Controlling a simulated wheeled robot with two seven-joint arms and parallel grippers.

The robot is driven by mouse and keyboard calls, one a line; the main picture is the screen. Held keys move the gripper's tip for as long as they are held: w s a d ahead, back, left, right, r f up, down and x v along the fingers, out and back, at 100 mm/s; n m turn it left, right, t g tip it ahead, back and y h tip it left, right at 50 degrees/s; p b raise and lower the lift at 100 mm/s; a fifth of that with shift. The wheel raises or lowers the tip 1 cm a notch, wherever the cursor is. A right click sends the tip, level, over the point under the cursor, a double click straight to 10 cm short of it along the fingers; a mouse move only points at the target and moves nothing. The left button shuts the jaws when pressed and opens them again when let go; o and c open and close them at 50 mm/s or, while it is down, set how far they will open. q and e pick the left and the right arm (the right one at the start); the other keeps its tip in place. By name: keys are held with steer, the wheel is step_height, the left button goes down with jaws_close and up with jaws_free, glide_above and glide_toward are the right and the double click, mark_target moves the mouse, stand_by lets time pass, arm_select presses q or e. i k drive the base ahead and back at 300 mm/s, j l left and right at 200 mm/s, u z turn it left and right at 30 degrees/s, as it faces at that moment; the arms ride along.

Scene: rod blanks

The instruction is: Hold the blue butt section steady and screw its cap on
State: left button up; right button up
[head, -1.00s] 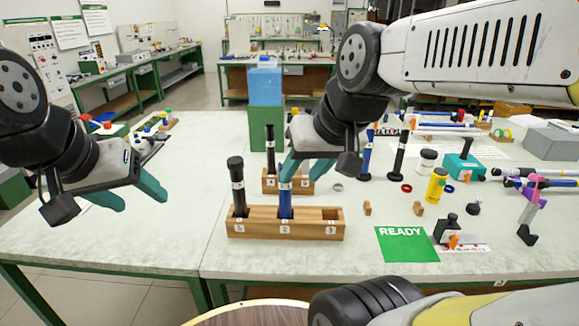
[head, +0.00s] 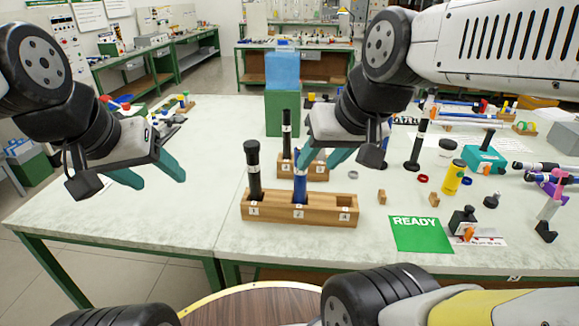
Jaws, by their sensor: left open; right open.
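The blue butt section (head: 299,189) stands upright in slot 2 of the front wooden rack (head: 325,214). My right gripper (head: 322,158) is open, its teal fingers at the upper end of the blue section. They hide its top, and I cannot tell whether they touch it. My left gripper (head: 152,175) is open and empty over the bare table to the left, well apart from the rack. I cannot say for certain which piece is the section's cap. A small black cap-like piece (head: 491,201) lies on the right of the table.
A black rod (head: 253,170) stands in slot 1; slot 3 looks empty. A second rack (head: 318,172) with a black rod (head: 286,130) stands behind. A green READY card (head: 421,234), a yellow bottle (head: 454,178) and a teal box (head: 484,160) are to the right.

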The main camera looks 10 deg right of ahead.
mark_target(300, 177)
steer(key=z, duration=2)
steer(key=l+u, duration=0.1)
steer(key=u, duration=1.35)
steer(key=i+l+z, duration=0.2)
steer(key=l, duration=0.2)
steer(key=i+l+z, duration=0.25)
steer(key=l, duration=0.15)
steer(key=i+l+z, duration=0.2)
steer(key=l, duration=0.2)
